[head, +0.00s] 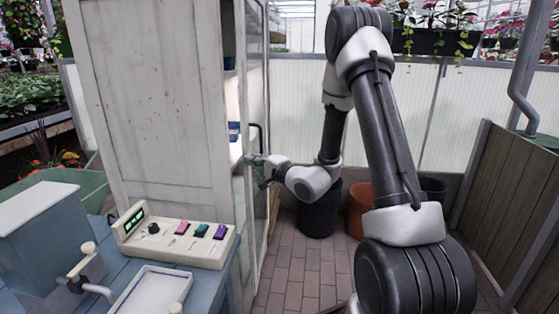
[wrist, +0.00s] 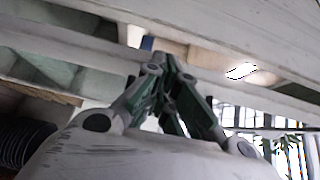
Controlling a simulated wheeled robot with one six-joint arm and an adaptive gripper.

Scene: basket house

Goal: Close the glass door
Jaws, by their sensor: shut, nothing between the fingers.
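The glass door (head: 257,70) is on the right side of the tall white cabinet (head: 155,100) in the head view, seen nearly edge-on. It stands at least partly open, with a gap that shows the lit shelves inside. A dark handle (head: 261,135) is on the door. My gripper (head: 250,160) is at the door's edge, just below the handle. In the wrist view the gripper's green fingers (wrist: 165,65) are shut and empty, their tips close to a white frame bar (wrist: 110,48). I cannot tell whether they touch it.
A control box (head: 180,238) with coloured buttons sits on the blue table at front left. Black and orange pots (head: 359,208) stand by the back wall. A wooden partition (head: 510,195) is at right. Brick floor (head: 300,270) lies clear between cabinet and arm.

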